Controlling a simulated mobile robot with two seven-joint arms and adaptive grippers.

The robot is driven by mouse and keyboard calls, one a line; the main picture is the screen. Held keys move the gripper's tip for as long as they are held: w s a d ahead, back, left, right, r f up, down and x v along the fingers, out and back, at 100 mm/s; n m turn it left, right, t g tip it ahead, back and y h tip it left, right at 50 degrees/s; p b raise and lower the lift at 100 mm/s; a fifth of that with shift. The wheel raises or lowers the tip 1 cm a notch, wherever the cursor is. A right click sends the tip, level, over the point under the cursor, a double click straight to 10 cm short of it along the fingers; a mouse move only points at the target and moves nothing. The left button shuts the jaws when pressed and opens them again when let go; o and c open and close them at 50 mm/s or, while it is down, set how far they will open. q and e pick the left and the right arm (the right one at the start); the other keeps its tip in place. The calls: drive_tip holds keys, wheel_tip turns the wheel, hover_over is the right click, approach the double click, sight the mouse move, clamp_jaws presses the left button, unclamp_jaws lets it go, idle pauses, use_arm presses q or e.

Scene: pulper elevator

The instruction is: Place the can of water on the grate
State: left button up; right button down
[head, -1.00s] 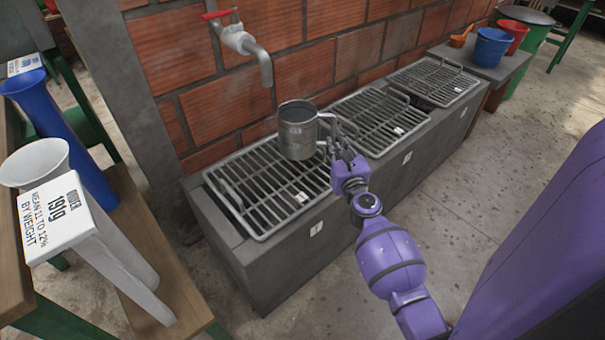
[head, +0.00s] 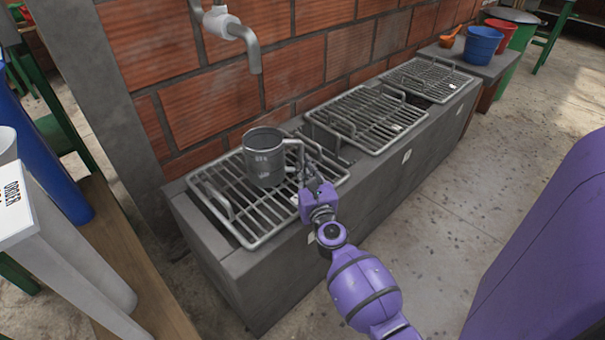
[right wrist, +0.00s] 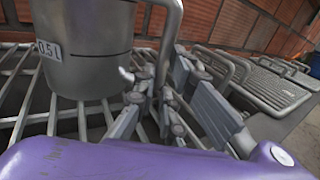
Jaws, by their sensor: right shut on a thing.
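The grey metal can (head: 264,158) is upright over the near-left grate (head: 250,213), below the tap. In the right wrist view the can (right wrist: 82,50) shows a 0.5 L mark and stands close above or on the grate bars (right wrist: 30,110); I cannot tell whether it touches them. Its inside looks dark and the water cannot be made out. My right gripper (head: 303,172) is shut on the can's handle (right wrist: 170,40), on the can's right side. My left gripper is not in view.
The tap (head: 240,32) juts from the brick wall above the can. Two more grates (head: 370,115) lie along the concrete ledge to the right. Blue (head: 484,45) and red (head: 502,36) buckets stand at the far end. A wooden bench (head: 130,262) is at left.

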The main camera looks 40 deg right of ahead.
drive_tip(key=c, duration=1.8)
unclamp_jaws()
drive_tip(key=shift+r, duration=0.15)
drive_tip(key=v, duration=1.2)
drive_tip(key=s+a+f+n+g+y, duration=0.2)
drive_tip(key=s+a+f+n+y, duration=0.2)
drive_tip(key=s+a+f+n, duration=0.5)
drive_tip(key=s+a+f+n+g+y, duration=0.1)
drive_tip(key=s+a+f+n+y, duration=0.15)
drive_tip(key=s+n, duration=0.75)
drive_tip(key=s+a+f+n+g, duration=0.2)
drive_tip(key=s+n, duration=0.5)
drive_tip(key=s, duration=0.1)
drive_tip(key=s+a+f+n+g, duration=0.2)
drive_tip(key=s+f+n+g, duration=0.1)
drive_tip(key=s+n, duration=0.5)
drive_tip(key=s+a+f+n+g+y, duration=0.1)
drive_tip(key=s+a+f+n+g, duration=0.1)
drive_tip(key=s+n, duration=0.5)
drive_tip(key=s+g, duration=0.1)
drive_tip(key=s, duration=0.2)
drive_tip(key=shift+f+n, duration=0.15)
drive_tip(key=shift+n, duration=0.15)
